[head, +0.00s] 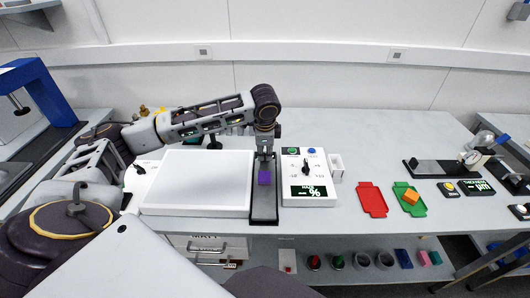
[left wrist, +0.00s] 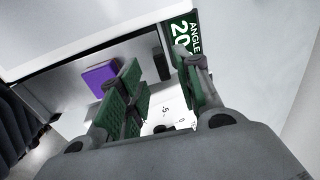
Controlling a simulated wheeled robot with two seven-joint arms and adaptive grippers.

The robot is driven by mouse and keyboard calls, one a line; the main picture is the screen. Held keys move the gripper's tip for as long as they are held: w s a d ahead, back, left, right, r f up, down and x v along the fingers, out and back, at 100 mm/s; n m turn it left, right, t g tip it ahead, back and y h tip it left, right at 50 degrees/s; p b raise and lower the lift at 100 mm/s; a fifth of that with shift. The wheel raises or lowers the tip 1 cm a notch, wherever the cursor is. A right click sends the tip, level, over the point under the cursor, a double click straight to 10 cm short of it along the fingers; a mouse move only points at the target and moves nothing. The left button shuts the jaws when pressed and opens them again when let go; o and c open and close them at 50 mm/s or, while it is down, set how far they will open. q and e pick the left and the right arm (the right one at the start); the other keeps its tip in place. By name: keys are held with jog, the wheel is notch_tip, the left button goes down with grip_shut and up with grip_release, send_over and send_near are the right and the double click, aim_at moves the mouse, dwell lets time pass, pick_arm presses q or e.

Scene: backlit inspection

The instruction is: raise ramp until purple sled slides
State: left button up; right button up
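The purple sled (head: 265,178) sits on the narrow dark ramp (head: 264,210), near its far end. It also shows in the left wrist view (left wrist: 99,79), left of the fingers. My left gripper (head: 264,156) is at the ramp's far end, just beyond the sled. In the left wrist view its green-padded fingers (left wrist: 158,84) are apart. A small dark upright tab (left wrist: 161,64) shows in the gap between them; I cannot tell whether either finger touches it. The ramp's tilt is hard to judge. A green display partly reads "ANGLE 20" (left wrist: 184,29). My right gripper is out of view.
A white light panel (head: 195,207) lies left of the ramp. A white control box (head: 309,178) with a dial stands close on its right. Farther right are a red tray (head: 371,199) and a green tray (head: 417,208) with an orange block (head: 411,197).

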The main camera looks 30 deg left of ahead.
pick_arm(q)
jog(key=v, duration=1)
jog(key=shift+s+r, duration=0.2)
jog(key=shift+r, duration=0.15)
jog(key=shift+d, duration=0.1)
